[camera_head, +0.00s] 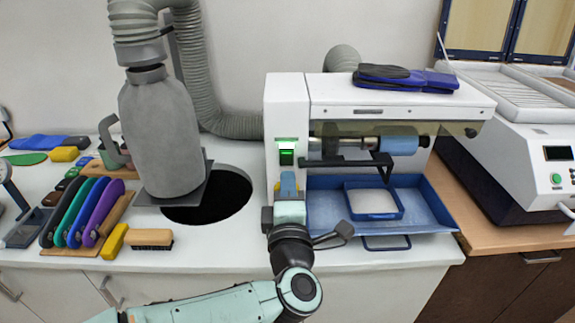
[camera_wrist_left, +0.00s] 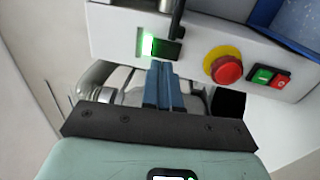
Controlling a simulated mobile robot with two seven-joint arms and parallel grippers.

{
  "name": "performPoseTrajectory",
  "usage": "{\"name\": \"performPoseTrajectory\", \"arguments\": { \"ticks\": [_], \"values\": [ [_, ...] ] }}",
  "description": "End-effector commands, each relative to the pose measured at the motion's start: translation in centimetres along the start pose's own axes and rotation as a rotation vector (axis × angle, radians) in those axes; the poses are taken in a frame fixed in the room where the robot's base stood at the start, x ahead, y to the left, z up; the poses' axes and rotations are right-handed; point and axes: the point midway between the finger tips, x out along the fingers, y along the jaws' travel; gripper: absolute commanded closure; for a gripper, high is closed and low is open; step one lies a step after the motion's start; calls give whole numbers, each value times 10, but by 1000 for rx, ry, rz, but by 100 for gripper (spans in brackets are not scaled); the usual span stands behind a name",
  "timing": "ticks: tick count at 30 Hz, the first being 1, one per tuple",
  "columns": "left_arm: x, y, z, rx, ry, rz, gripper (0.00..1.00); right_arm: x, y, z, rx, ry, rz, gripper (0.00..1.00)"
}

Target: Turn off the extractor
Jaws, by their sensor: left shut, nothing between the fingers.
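The extractor is a white machine (camera_head: 395,98) on the counter, with a grey hose (camera_head: 235,125) joined to its left side. On its front left is a dark green switch (camera_head: 287,158) with a bright green-lit strip above it. In the left wrist view the switch (camera_wrist_left: 166,47) sits beside the green glow. My left gripper (camera_head: 289,178) is shut and empty, with its blue fingertips (camera_wrist_left: 162,68) just below the switch. I cannot tell whether they touch it. My right gripper is not in view.
A red stop button (camera_wrist_left: 227,70) on a yellow ring and a green-and-red button pair (camera_wrist_left: 270,77) lie right of the fingers in the wrist view. A blue tray (camera_head: 440,208) sits under the roller. A dark round hole (camera_head: 225,197) is to the left.

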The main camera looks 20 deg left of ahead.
Motion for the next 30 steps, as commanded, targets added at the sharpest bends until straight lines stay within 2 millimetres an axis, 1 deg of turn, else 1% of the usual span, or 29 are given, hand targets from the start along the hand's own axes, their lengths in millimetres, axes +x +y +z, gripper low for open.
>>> {"name": "performPoseTrajectory", "arguments": {
  "ticks": [1,3,6,9,14,22,25,27,30],
  "values": [
    [11,0,0,2,2,0,100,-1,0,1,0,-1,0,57],
    [22,1,0,2,1,1,100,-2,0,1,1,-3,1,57],
    [36,1,0,1,1,1,100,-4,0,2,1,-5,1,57],
    [44,0,0,1,-1,1,100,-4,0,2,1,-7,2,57],
    [49,0,0,1,0,1,100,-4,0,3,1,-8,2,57],
    [49,0,0,1,-1,1,100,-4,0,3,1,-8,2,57],
    [55,2,0,0,1,0,100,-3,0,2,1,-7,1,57],
    [59,8,-1,1,1,-27,100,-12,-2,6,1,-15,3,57],
    [60,10,-1,1,1,-65,100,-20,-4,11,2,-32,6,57]
  ]
}}
